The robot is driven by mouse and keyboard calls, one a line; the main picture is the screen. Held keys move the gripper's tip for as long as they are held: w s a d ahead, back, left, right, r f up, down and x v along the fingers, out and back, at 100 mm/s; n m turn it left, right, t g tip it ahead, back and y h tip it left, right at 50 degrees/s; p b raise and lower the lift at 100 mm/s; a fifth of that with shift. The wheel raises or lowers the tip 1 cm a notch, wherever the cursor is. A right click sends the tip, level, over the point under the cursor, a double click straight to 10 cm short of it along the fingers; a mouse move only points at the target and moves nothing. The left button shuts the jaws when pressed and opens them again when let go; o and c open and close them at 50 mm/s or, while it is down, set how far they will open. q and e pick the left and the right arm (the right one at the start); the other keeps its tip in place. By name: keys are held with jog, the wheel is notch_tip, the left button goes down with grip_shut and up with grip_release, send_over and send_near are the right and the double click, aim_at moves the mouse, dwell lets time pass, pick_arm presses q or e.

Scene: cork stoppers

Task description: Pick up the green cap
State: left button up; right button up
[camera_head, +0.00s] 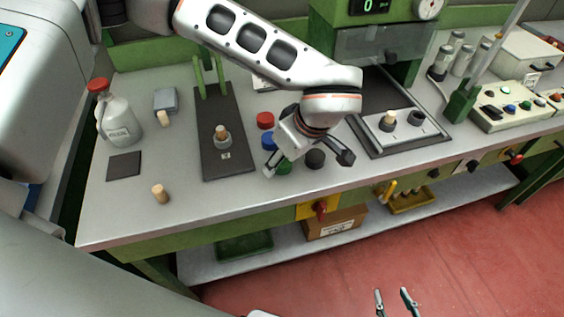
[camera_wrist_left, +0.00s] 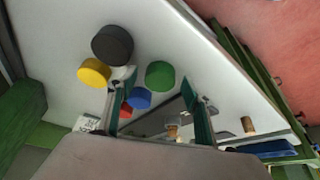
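The green cap (camera_head: 284,168) lies on the grey bench top near the front edge, partly hidden by my left gripper (camera_head: 308,165) in the head view. My left gripper is open and empty, its fingers spread above the caps. In the left wrist view, the round green cap (camera_wrist_left: 160,75) shows in the gap between the fingertips of the left gripper (camera_wrist_left: 157,80), apparently untouched. My right gripper (camera_head: 395,295) is open and empty at the bottom of the head view, over the floor.
Black (camera_wrist_left: 112,44), yellow (camera_wrist_left: 94,73), blue (camera_wrist_left: 139,98) and red (camera_head: 265,120) caps lie close by. A dark board with a stopper (camera_head: 222,132), loose corks (camera_head: 160,193) and a bottle (camera_head: 118,120) stand left. A dark press base (camera_head: 425,152) is right.

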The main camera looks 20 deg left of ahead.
pick_arm(q)
jog(key=c, duration=0.6)
jog(key=shift+o, duration=0.3)
jog(key=shift+r, duration=0.1)
